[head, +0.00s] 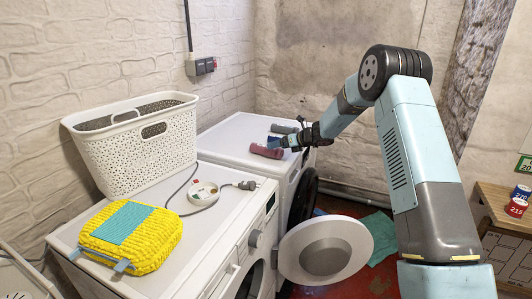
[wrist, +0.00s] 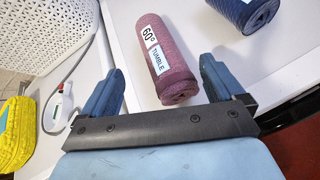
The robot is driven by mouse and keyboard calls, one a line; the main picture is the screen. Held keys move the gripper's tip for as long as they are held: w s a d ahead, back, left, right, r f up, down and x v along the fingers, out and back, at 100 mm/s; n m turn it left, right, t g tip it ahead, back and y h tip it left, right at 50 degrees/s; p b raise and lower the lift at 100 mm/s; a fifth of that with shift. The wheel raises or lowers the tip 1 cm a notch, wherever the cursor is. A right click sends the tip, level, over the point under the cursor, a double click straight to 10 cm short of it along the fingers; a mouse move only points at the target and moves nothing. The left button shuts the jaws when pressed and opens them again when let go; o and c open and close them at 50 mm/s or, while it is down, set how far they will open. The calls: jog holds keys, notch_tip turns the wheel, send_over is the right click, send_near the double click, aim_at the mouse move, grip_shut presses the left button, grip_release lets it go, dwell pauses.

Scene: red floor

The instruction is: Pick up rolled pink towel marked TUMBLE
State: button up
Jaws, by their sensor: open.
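The rolled pink towel (wrist: 176,75) lies on top of the far white washing machine. Its label reads 60° and TUMBLE in the wrist view. In the head view the pink towel (head: 266,151) shows just left of my gripper (head: 282,143). In the wrist view my gripper (wrist: 160,88) is open, with one blue finger on each side of the towel's near end. A gap shows between the towel and the left finger. The right finger is close to the towel's near end, and I cannot tell whether it touches.
A dark blue rolled towel (wrist: 243,12) lies to the right of the pink one. A white basket (head: 140,150), a yellow folded item (head: 130,236) and a corded device (head: 203,193) stand on the near machine. A round machine door (head: 325,252) hangs open.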

aim_at(266, 151)
jog(key=shift+x, duration=2.7)
jog(key=shift+w+d, duration=0.1)
jog(key=shift+w, duration=0.05)
jog(key=shift+c, duration=0.4)
jog(key=c, duration=1.1)
